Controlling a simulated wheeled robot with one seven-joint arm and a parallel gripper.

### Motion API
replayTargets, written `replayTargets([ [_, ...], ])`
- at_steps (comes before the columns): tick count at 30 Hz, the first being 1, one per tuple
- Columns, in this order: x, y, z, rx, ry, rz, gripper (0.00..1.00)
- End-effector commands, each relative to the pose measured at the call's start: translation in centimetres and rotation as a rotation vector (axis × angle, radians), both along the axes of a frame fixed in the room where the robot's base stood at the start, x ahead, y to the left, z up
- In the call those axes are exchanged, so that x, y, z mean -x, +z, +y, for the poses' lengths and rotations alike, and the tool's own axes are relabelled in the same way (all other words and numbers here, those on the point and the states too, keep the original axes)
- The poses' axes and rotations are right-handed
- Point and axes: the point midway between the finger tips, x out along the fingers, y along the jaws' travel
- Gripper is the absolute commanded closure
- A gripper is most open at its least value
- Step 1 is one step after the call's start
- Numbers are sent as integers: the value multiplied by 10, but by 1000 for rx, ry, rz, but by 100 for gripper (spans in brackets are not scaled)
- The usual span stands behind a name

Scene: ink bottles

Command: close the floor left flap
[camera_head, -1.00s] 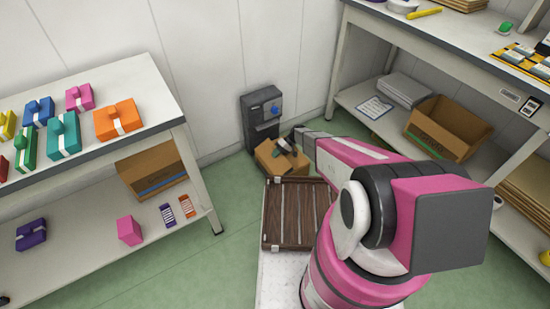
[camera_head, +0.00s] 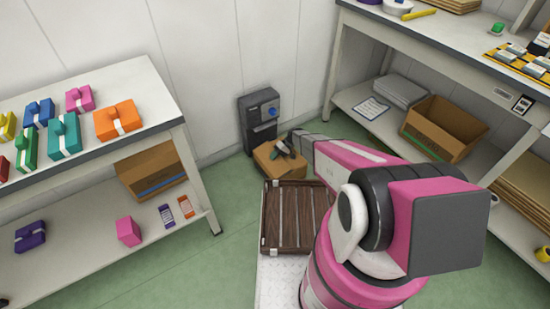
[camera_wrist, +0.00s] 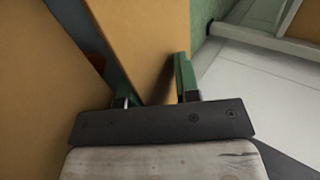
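The cardboard box (camera_head: 266,163) stands on the floor in front of the dark machine, at the middle of the head view. My gripper (camera_head: 286,149) is down at its top, and small there. In the wrist view my gripper (camera_wrist: 154,88) has two green-padded fingers set apart. A tan cardboard panel (camera_wrist: 150,35) lies beyond and between them. Another tan cardboard surface (camera_wrist: 35,95) fills the left side, with a narrow dark gap between the two. I cannot tell for certain which flap each is, or whether a finger touches the cardboard.
A dark slatted wooden crate or pallet (camera_head: 290,215) lies in front of the box. The dark machine (camera_head: 260,118) stands behind it at the wall. A left table (camera_head: 150,90) and a right workbench (camera_head: 345,60) flank the space. Green floor (camera_head: 225,190) is free at left.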

Motion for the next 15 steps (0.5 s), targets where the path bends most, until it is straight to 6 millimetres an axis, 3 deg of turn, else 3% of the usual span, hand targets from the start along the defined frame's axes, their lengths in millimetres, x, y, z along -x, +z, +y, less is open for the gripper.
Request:
replayTargets([
  [8, -1, 5, -2, -3, 0, 1, 70],
  [15, -13, 20, -19, -4, -2, -1, 70],
])
